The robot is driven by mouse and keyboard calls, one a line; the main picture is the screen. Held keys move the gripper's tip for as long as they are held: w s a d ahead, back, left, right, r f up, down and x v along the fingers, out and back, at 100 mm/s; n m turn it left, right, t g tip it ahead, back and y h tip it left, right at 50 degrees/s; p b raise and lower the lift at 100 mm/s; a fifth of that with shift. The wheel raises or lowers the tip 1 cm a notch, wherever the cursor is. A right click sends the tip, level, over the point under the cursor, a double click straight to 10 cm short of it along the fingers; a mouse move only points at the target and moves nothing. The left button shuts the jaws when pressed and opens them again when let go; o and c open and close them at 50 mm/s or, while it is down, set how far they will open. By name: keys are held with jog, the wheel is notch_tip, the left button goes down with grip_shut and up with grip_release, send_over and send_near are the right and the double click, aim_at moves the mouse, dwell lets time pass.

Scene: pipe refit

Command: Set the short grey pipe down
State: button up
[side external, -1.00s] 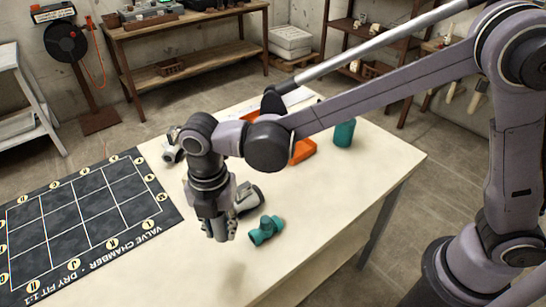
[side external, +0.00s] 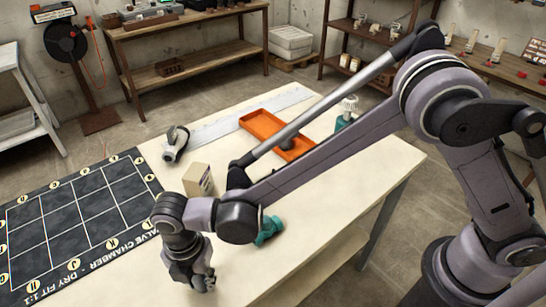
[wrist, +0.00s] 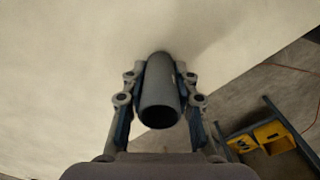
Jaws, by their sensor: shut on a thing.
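The short grey pipe (wrist: 159,92) is a dark grey tube with its open end facing the wrist camera. My gripper (wrist: 161,85) is shut on it, one finger on each side. In the side external view my gripper (side external: 203,285) points down over the front part of the cream table (side external: 305,210). The pipe is hard to make out there, small and dark between the fingers. In the wrist view the pale table top lies beyond the pipe, with a soft shadow near its far end. I cannot tell whether the pipe touches the table.
A teal fitting (side external: 269,231) lies right of my gripper, partly behind my arm. A small tan box (side external: 197,180), a grey-white fitting (side external: 176,143), an orange tray (side external: 262,124) and a teal valve (side external: 345,115) stand farther back. A black grid mat (side external: 85,220) lies left.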

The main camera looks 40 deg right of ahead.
jog(key=o, duration=1)
jog(key=shift+f, duration=0.15)
notch_tip(320, 180, up, 12)
jog(key=shift+r, duration=0.1)
jog(key=w+d+r+m+t, duration=0.1)
jog(key=d+r+m, duration=0.1)
jog(key=d+m, duration=0.35)
jog(key=w+d+r+m+t+y, duration=0.1)
jog(key=d+r+m, duration=0.15)
jog(key=d, duration=0.55)
jog(key=w+d+r+m+t, duration=0.1)
jog(key=d+r+m, duration=0.25)
jog(key=d, duration=0.25)
jog(key=s+d+f+m+t, duration=0.1)
jog(key=s+d+m, duration=0.1)
jog(key=d+m, duration=0.3)
jog(key=s+d+f+m+t, duration=0.1)
jog(key=s+d+m, duration=0.2)
jog(key=d+m, duration=0.2)
jog(key=s+d+f+m+t+h, duration=0.1)
jog(key=s+d+m+t, duration=0.1)
jog(key=d+m, duration=0.3)
jog(key=shift+s+d+m, duration=0.15)
jog(key=shift+d, duration=1)
jog(key=shift+s+d+m, duration=0.1)
jog(key=shift+d, duration=1.05)
